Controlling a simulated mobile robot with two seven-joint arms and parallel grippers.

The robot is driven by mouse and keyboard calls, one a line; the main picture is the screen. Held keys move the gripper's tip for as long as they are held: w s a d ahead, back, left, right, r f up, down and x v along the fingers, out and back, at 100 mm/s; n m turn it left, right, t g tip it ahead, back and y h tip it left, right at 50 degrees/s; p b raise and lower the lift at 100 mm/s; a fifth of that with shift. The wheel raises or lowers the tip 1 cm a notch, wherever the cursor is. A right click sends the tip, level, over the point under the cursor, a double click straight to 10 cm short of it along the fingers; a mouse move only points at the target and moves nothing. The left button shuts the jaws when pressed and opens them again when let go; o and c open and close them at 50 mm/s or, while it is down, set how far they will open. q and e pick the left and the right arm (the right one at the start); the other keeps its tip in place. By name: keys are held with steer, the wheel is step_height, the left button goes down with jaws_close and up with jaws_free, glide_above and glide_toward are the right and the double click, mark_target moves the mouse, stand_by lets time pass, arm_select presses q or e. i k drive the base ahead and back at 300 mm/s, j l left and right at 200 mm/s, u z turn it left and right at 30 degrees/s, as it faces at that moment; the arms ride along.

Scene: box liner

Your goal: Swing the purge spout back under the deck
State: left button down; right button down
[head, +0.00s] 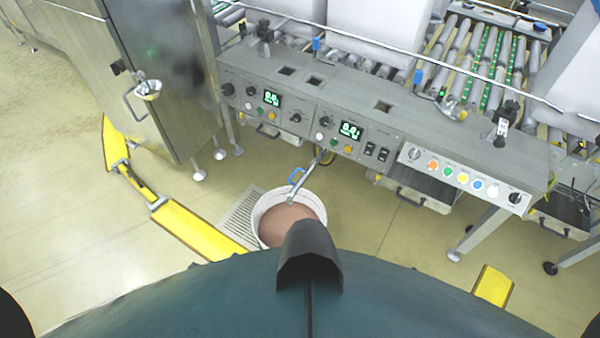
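The purge spout (303,182) is a thin metal tube. It sticks out from under the front of the grey deck (380,127) and slants down toward me, with its lower end over a white bucket (256,215). The bucket stands on the floor and holds a brown mass. The spout's upper end is partly hidden by the deck's front edge. Neither of my grippers is in view.
A floor grate (239,217) lies left of the bucket. Yellow floor barriers (202,232) run at left, with another yellow piece (493,285) at right. A steel cabinet (165,70) stands left of the deck. Table legs (478,232) are at right. Floor right of the bucket is clear.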

mark_target(296, 186)
steer(key=i+j+z, duration=0.15)
steer(key=j+z, duration=0.2)
steer(key=i+j+z, duration=0.1)
steer(key=j+z, duration=0.3)
